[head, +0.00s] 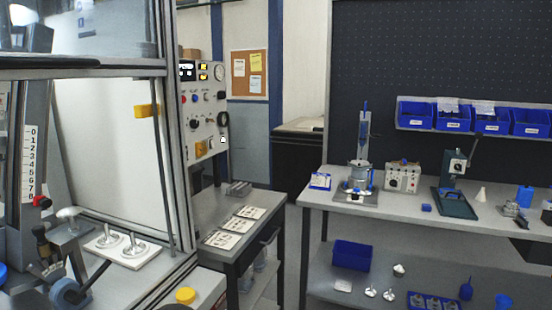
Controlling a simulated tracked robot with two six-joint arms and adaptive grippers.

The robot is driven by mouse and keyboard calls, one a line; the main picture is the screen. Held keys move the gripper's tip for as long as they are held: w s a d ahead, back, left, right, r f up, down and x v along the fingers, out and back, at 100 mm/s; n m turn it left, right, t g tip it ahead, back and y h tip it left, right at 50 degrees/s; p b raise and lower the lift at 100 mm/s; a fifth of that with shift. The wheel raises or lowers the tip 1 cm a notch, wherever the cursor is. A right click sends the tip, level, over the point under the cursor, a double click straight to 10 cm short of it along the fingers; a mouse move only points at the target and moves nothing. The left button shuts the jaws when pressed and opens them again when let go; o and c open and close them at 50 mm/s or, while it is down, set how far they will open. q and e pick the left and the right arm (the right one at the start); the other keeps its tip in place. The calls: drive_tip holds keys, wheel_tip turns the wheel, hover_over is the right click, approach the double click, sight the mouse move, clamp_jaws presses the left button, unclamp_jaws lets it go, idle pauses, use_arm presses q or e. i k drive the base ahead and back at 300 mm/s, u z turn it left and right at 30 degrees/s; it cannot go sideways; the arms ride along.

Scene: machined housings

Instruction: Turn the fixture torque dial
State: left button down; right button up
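No dial is labelled legibly enough for me to tell which one is the fixture torque dial. A small grey control box (402,177) with knobs sits on the right workbench. It stands just right of a clamping fixture (358,176) with a blue-topped upright post. A tall grey control panel (204,112) at centre left carries a round gauge, lit displays, several coloured buttons and a black round knob (223,119). Neither of my grippers shows in the head view.
The workbench (325,201) also holds a dark green press (455,182). Blue bins (452,117) hang above it. A side table (235,205) bears papers. A framed enclosure (170,150) fills the left. Floor (292,260) shows between side table and bench.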

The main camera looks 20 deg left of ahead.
sight(194, 123)
drive_tip(key=z, duration=0.3)
drive_tip(key=i, duration=3.25)
drive_tip(key=u, duration=0.15)
